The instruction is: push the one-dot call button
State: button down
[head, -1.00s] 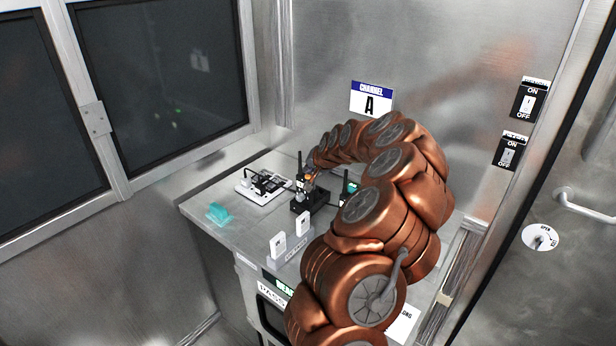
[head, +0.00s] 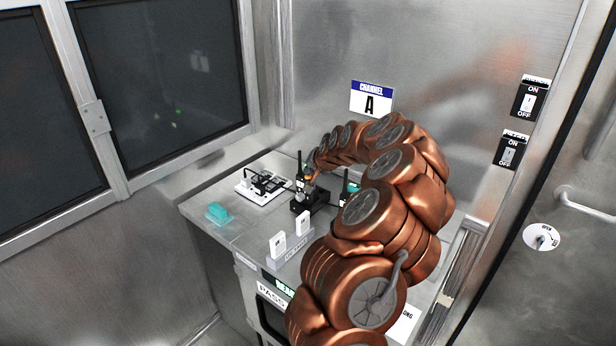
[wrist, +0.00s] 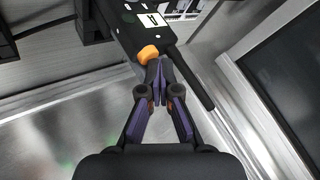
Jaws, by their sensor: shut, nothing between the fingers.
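In the wrist view a black handheld radio (wrist: 140,30) fills the top middle, with a white label on its face, an orange knob (wrist: 148,53) at its end and a thick antenna running down right. My gripper (wrist: 160,66) is shut and empty, its fingertips just below and right of the orange knob, very close; I cannot tell if they touch. In the head view the gripper is a small dark shape by the black charger base (head: 300,204), beside an upright radio (head: 300,172). A second radio (head: 350,188) stands to its right, partly behind my arm. No dot marks on any button are legible.
A "Channel A" sign (head: 371,98) hangs on the wall behind. My arm covers the counter's right side.

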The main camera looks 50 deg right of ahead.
aim_at(309, 177)
jog(key=shift+a+f, duration=0.1)
jog(key=shift+f, duration=0.25)
jog(key=shift+r, duration=1.1)
jog(key=shift+r, duration=0.1)
jog(key=shift+r, duration=0.55)
jog(key=shift+r+b, duration=0.3)
jog(key=shift+r, duration=1.55)
